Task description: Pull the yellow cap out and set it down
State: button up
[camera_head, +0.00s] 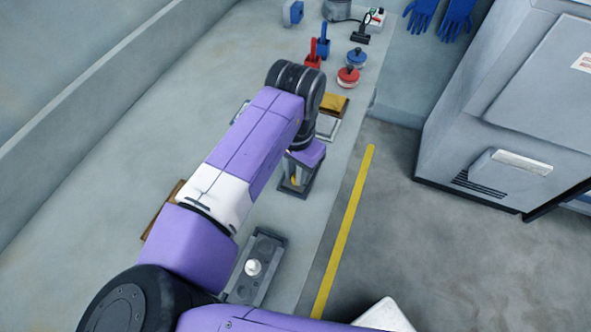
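A bit of yellow, likely the yellow cap (294,181), shows just below my gripper (296,178). It is at a dark grey rack (309,190) on the pale bench, mostly hidden by my gripper and wrist. My gripper points down over this rack, close to the yellow part. I cannot make out whether the fingers touch it or are closed around it.
A second grey rack (271,246) with a white cap (253,267) stands nearer. Beyond my gripper are a white frame (327,128), a brown box (335,104), a red disc (348,77) and a blue disc (358,58).

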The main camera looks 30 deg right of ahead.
grip_shut()
jog(key=shift+r, duration=0.1)
jog(key=shift+r+p, duration=1.95)
jog(key=shift+r, duration=0.1)
